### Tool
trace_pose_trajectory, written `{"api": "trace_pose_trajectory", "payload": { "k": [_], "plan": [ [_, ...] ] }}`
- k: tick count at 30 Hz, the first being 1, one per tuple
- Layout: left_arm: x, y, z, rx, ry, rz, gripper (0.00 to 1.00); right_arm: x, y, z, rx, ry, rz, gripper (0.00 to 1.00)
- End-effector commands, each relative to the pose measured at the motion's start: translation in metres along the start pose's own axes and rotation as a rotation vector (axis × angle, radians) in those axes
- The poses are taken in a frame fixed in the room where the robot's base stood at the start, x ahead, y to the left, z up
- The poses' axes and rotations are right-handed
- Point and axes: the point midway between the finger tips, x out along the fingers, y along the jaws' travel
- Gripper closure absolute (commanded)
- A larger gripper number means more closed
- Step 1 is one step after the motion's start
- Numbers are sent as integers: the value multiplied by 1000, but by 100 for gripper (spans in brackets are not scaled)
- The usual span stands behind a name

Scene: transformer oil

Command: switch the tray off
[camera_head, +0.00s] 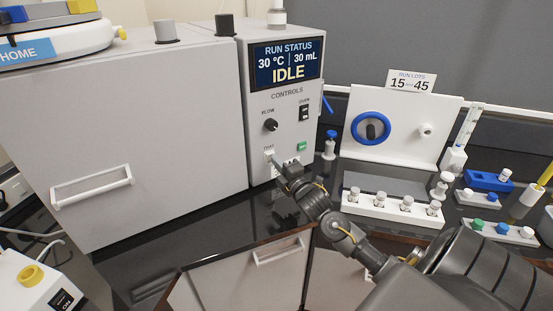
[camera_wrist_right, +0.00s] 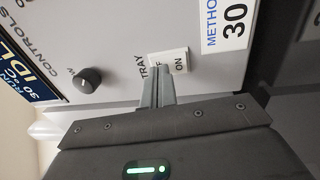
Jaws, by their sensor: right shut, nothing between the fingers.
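The tray switch is a small white rocker on the front panel of the grey cabinet (camera_head: 284,110), low on the left of the panel. It also shows in the right wrist view as a white tray switch (camera_wrist_right: 182,56), with the TRAY label beside it and ON printed at one end. My right gripper (camera_head: 272,159) is shut and empty, its fingertips (camera_wrist_right: 157,70) at the switch's face and covering part of it. I cannot tell whether they touch it or which way the rocker is set. My left gripper is not in view.
A black flow knob (camera_head: 270,125), a dark oven switch (camera_head: 304,113) and a green button (camera_head: 302,146) share the panel. The display (camera_head: 287,63) reads IDLE. A white rack of vials (camera_head: 392,209) stands on the black bench to the right.

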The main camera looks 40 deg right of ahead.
Motion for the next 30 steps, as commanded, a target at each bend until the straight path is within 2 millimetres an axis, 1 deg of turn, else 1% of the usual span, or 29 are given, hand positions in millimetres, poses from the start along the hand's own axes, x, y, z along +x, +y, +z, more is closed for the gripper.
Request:
{"api": "trace_pose_trajectory", "payload": {
  "k": [4,14,17,22,24,30],
  "plan": [
    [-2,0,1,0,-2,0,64,6,0,0,0,1,0,100],
    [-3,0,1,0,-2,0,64,6,0,0,0,0,0,100],
    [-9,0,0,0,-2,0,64,8,3,0,0,0,-12,100],
    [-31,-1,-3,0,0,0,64,15,10,0,-2,1,-71,100],
    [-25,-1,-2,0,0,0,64,15,3,0,-1,0,-74,100],
    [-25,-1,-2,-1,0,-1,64,14,3,-1,0,2,-75,100]
  ]
}}
